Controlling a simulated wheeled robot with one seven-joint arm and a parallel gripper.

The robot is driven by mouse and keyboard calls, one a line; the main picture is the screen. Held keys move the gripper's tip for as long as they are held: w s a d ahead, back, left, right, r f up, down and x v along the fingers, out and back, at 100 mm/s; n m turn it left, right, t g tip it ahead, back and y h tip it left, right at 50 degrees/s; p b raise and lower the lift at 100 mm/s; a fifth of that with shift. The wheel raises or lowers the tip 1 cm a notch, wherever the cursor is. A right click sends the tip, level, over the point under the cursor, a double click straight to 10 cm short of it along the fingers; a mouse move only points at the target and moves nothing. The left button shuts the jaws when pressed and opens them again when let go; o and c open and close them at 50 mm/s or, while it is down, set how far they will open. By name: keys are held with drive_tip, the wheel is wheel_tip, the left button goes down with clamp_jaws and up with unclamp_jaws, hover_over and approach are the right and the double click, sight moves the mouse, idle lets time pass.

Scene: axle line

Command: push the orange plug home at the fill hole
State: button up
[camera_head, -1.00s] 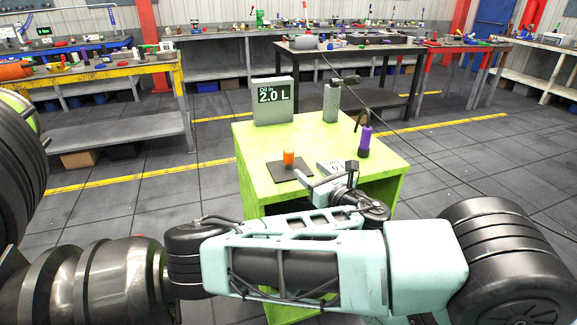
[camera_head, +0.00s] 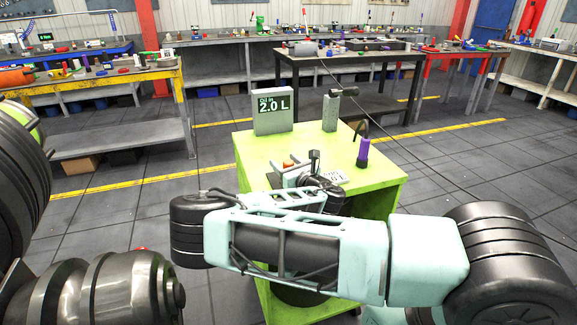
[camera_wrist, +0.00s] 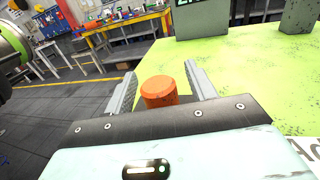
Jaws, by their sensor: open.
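The orange plug (camera_wrist: 159,92) stands upright between the two open fingers of my gripper (camera_wrist: 158,88) in the wrist view, with a gap on each side. In the head view only a small part of the plug (camera_head: 288,164) shows, and my gripper (camera_head: 292,172) is around it, just above the green cabinet top (camera_head: 250,147). I see no fill hole that I can make out; a large metal axle housing (camera_head: 110,290) lies at the lower left.
A display box reading "Oil in 2.0 L" (camera_head: 273,112), a grey post (camera_head: 330,112) and a purple-handled tool (camera_head: 363,152) stand on the cabinet. Large black tyres (camera_head: 20,175) are at the left. Workbenches line the back. Floor between is clear.

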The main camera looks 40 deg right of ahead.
drive_tip(key=shift+w, duration=0.25)
drive_tip(key=c, duration=1.1)
